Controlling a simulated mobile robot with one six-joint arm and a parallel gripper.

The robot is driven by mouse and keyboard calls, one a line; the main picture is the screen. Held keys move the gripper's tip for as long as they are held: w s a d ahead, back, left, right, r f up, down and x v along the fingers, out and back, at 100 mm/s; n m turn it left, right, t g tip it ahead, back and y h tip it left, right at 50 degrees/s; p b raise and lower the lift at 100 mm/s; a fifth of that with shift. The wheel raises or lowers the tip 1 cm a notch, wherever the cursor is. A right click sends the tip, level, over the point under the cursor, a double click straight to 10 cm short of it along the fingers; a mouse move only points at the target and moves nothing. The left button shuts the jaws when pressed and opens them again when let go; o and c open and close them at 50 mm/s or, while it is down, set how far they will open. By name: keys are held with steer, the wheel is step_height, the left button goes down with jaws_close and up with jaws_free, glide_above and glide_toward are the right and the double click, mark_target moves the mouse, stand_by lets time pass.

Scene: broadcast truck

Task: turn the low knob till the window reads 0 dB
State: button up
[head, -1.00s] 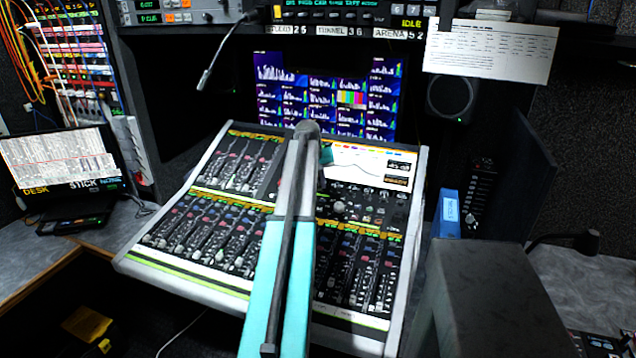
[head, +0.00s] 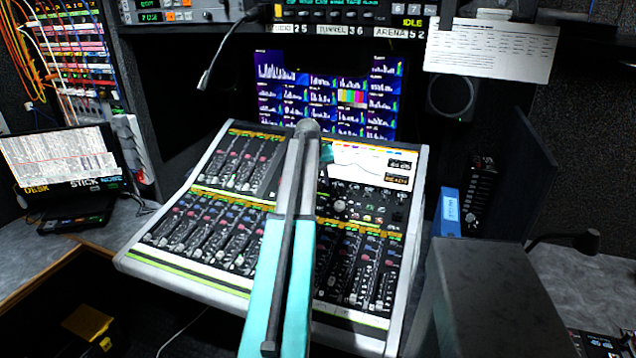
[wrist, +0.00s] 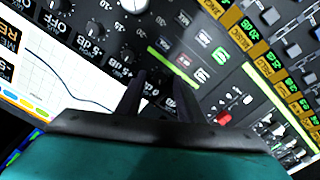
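The low knob is among the small black knobs below the console's screen; I cannot tell which one it is. In the wrist view several black knobs (wrist: 92,30) with white scale marks and small readouts show at the upper left. The dark readout window (head: 399,165) is at the right of the white screen (head: 358,163); its reading is too small to be sure of. An orange-lettered window (head: 397,178) is below it. My gripper (wrist: 158,88) has two dark fingers apart, over the panel, with nothing seen between them. In the head view my arm hides most of it.
The mixing console (head: 215,280) has many faders and buttons around the knobs. A monitor (head: 325,90) stands behind it, and a gooseneck microphone (head: 220,55) hangs at the upper left. A blue box (head: 447,213) and a grey block (head: 485,300) are at the right.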

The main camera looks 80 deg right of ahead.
steer(key=shift+r, duration=0.1)
steer(key=b+v, duration=0.2)
steer(key=v, duration=1.1)
steer(key=shift+a+r, duration=0.15)
steer(key=shift+r, duration=0.1)
steer(key=shift+r, duration=0.15)
